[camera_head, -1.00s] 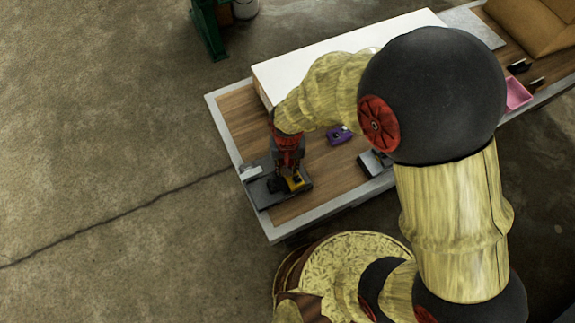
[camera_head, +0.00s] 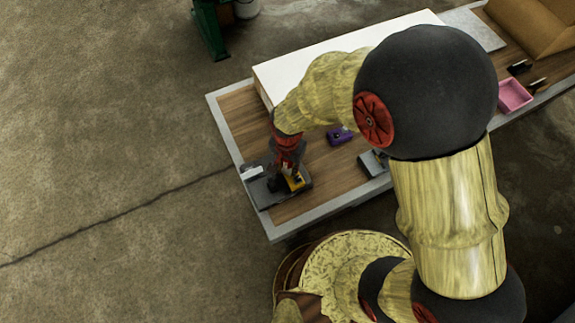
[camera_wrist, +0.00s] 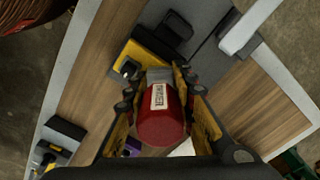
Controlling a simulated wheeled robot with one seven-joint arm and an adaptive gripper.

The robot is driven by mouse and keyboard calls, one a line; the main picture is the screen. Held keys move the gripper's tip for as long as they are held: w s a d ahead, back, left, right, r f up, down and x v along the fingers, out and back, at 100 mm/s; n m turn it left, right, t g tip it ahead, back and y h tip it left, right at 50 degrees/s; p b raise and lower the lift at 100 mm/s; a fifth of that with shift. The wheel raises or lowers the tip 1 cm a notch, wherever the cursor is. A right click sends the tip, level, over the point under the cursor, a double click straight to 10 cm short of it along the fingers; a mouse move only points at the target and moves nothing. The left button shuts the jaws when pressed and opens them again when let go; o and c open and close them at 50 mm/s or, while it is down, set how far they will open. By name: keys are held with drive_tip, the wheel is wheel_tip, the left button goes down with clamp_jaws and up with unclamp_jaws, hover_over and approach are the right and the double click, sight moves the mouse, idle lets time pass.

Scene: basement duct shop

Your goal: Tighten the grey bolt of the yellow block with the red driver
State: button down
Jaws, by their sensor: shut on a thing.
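My gripper (camera_wrist: 160,100) is shut on the red driver (camera_wrist: 163,122), whose red handle with a white label sits between the fingers in the wrist view. The driver's tip is hidden beyond the handle. The yellow block (camera_wrist: 122,62) lies just to the upper left of the driver, with a small grey bolt-like round (camera_wrist: 129,69) on it. In the head view the yellow block (camera_head: 297,182) shows below my gripper (camera_head: 282,180), on the dark grey fixture (camera_head: 262,194) at the table's left end. I cannot tell whether the driver touches the bolt.
A purple block (camera_head: 338,136) and a dark grey block (camera_head: 371,163) stand to the right on the wooden tabletop (camera_head: 240,118). A white box or panel (camera_head: 300,70) runs along the back. A pink tray (camera_head: 515,96) and an open cardboard box (camera_head: 540,25) are far right.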

drive_tip(key=shift+m, duration=1.7)
drive_tip(key=shift+m+p, duration=0.3)
drive_tip(key=shift+m, duration=0.5)
drive_tip(key=shift+w+m, duration=0.1)
drive_tip(key=shift+m, duration=0.9)
drive_tip(key=shift+a+m, duration=0.1)
drive_tip(key=shift+m, duration=1.1)
drive_tip(key=shift+n+p, duration=0.3)
drive_tip(key=shift+n, duration=0.5)
drive_tip(key=shift+r+p, duration=1.85)
drive_tip(key=shift+r, duration=0.65)
